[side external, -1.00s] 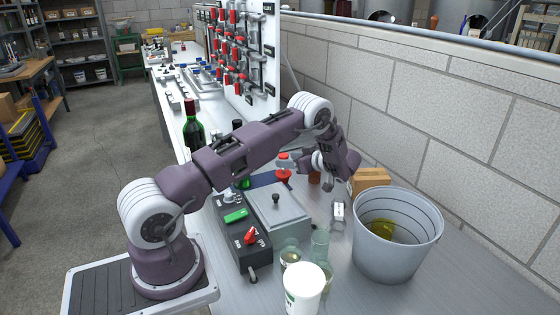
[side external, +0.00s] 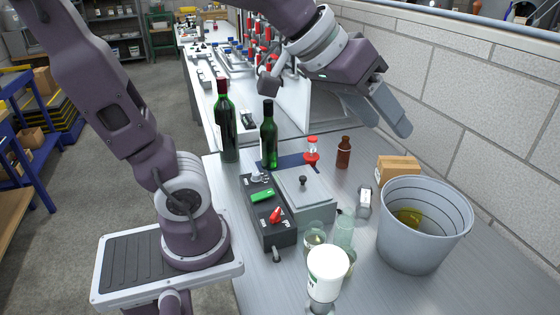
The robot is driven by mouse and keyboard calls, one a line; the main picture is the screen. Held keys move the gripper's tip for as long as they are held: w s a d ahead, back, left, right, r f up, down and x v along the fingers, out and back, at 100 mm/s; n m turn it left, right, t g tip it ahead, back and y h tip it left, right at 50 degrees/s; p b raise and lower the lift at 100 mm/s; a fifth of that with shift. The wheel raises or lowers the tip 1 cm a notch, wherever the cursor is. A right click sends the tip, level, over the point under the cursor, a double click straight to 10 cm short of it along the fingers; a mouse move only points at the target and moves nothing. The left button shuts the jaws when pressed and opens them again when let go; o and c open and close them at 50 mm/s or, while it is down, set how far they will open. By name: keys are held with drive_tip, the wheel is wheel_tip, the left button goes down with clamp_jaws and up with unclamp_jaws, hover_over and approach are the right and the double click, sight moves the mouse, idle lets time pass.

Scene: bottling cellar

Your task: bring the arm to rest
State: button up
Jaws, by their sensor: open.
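My gripper (side external: 384,117) is raised above the bench at the upper right. Its fingers point down and to the right, and nothing shows between them. It is clear of everything on the bench (side external: 400,292). My arm arches up from its base at the left, and its upper part runs out of the top of the picture.
A block wall rises behind.

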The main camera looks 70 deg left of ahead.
drive_tip(key=s+a+f+m+g+y, duration=0.1)
drive_tip(key=s+f, duration=0.2)
drive_tip(key=s, duration=0.4)
drive_tip(key=s+a+f+g, duration=0.2)
drive_tip(key=s+f, duration=0.2)
drive_tip(key=s, duration=0.3)
drive_tip(key=shift+s+m+y, duration=0.2)
drive_tip(key=shift+m+y, duration=0.2)
